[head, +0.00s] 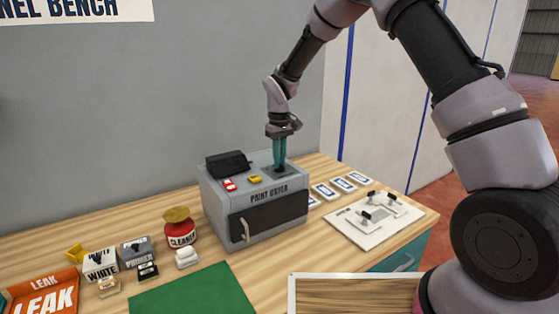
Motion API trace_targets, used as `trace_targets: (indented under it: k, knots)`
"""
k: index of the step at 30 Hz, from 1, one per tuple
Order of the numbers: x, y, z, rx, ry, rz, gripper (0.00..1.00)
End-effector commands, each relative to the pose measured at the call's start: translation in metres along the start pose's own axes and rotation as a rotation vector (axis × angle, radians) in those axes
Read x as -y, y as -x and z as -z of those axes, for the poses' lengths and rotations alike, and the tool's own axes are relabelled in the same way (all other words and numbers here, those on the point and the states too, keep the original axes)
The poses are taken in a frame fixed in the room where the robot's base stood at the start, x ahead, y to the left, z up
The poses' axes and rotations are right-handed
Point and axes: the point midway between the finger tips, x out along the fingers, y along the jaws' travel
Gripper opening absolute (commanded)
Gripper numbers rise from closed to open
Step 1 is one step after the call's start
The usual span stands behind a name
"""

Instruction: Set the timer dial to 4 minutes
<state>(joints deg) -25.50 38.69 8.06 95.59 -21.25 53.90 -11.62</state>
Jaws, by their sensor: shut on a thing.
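The grey paint dryer (212,213) stands on the wooden bench, with a dark front door (285,211) and a pale handle (244,230). My gripper (281,167) points straight down onto the back right of the dryer's top. Its teal fingers are shut on the timer dial, which they hide. A dark patch (290,172) shows around the fingertips. The dial's marks and its setting cannot be read from here. A red switch (230,185), a yellow part (255,179) and a black box (229,163) are also on the dryer's top, left of my gripper.
A white panel with black levers (350,229) and several blue-and-white cards (343,185) lie to the right. A red cleaner jar (180,234), a white tin (100,265) and a grey primer tin (136,252) stand left. A green mat (195,293) lies in front.

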Motion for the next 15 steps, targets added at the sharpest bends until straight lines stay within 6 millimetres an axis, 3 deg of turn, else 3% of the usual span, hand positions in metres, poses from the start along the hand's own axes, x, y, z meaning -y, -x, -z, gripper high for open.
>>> trace_targets:
  k: [1,3,4,15]
  knots:
    - [-0.0003,0.0006,0.0005,-0.002,0.000,0.000,0.00]
    - [-0.0004,0.0006,0.0005,-0.002,0.000,0.000,0.33]
    - [-0.0003,0.0006,0.0005,-0.002,0.000,0.000,0.44]
    - [-0.0001,0.0034,0.0004,-0.001,0.000,0.000,0.44]
